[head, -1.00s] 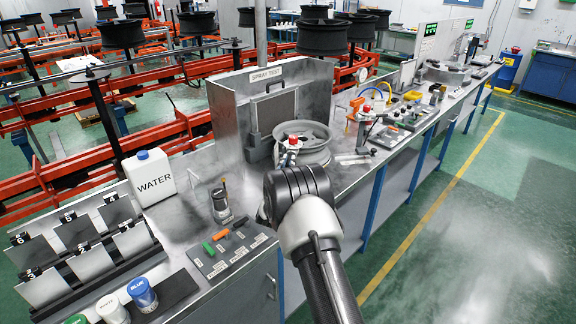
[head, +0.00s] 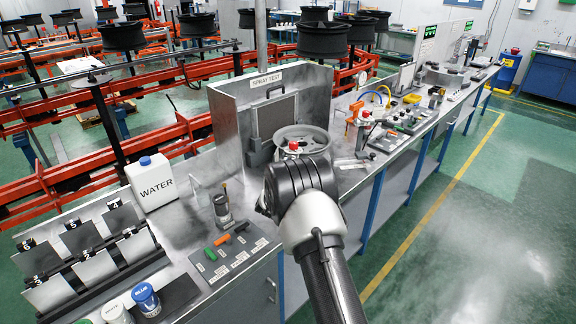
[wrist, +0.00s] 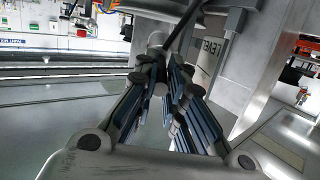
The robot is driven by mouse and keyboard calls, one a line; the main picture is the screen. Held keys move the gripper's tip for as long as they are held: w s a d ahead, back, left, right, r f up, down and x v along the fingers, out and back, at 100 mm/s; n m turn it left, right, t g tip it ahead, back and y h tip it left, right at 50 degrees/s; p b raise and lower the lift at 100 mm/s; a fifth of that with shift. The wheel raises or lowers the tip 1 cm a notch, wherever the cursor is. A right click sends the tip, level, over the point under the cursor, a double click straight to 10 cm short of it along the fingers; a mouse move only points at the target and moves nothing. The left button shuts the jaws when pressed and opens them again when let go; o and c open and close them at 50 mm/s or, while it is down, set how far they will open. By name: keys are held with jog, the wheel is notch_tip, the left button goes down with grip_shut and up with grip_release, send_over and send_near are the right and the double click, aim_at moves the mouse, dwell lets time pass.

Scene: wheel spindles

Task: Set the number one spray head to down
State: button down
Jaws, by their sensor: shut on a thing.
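My gripper (wrist: 158,78) shows in the wrist view with its fingers drawn together at the tips. It is shut on a small part at the lower end of a dark thin rod (wrist: 183,30), which slants up and right. I cannot tell for sure whether this is the number one spray head, and no number is readable on it. In the head view my arm hides the gripper. The grey spray test booth (head: 225,118), with its SPRAY TEST sign (head: 267,80), stands just beyond my arm. A sign partly showing TEST (wrist: 211,54) is seen in the wrist view.
A silver wheel (head: 305,137) sits in front of the booth. A white water jug (head: 152,183), a grey device (head: 222,208) and a panel with green, black and orange handles (head: 228,254) are left of my arm. The floor on the right is clear.

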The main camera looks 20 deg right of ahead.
aim_at(291, 156)
jog(key=r+p, duration=0.1)
jog(key=p, duration=0.1)
jog(key=r+g+y+p, duration=0.1)
jog(key=p, duration=0.1)
jog(key=shift+w+d+r+g, duration=0.2)
jog(key=shift+r+g, duration=0.05)
jog(key=shift+g, duration=0.05)
jog(key=p, duration=0.3)
jog(key=shift+w+d+r+g+y, duration=0.1)
jog(key=shift+w+r+g+y, duration=0.1)
jog(key=shift+r+g+y, duration=0.15)
jog(key=shift+f, duration=0.25)
jog(key=c, duration=1.7)
grip_release()
jog(key=shift+r, duration=0.1)
jog(key=shift+o, duration=0.5)
jog(key=shift+s+a+r, duration=0.1)
jog(key=shift+s+a, duration=0.25)
jog(key=shift+a, duration=0.1)
jog(key=v, duration=1.1)
jog(key=shift+d, duration=0.1)
